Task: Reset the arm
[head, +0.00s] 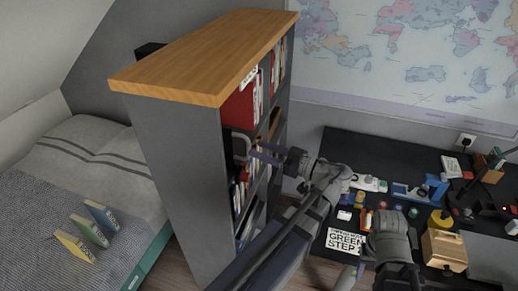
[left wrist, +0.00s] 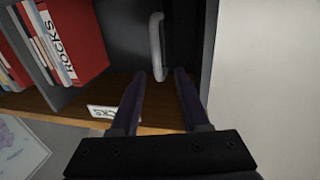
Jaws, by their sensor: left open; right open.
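My left gripper (head: 264,153) reaches leftward to the open side of the grey bookcase (head: 178,170), at a middle shelf. In the left wrist view its two dark fingers (left wrist: 160,88) are apart, with nothing between them. A grey bent metal piece (left wrist: 157,45), perhaps a bookend, stands on the shelf just beyond the fingertips. It also shows in the head view (head: 240,146). I cannot tell whether a finger touches it. My right gripper (head: 388,245) is low over the front of the black desk, and its fingers are hard to make out.
Red books (left wrist: 75,45), one marked ROCKS, stand left on the shelf, and a small label card (left wrist: 103,112) is at its edge. The black desk (head: 350,147) holds a wooden box (head: 444,250), a sign (head: 344,243) and small items. Several books (head: 88,230) stand on the bed.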

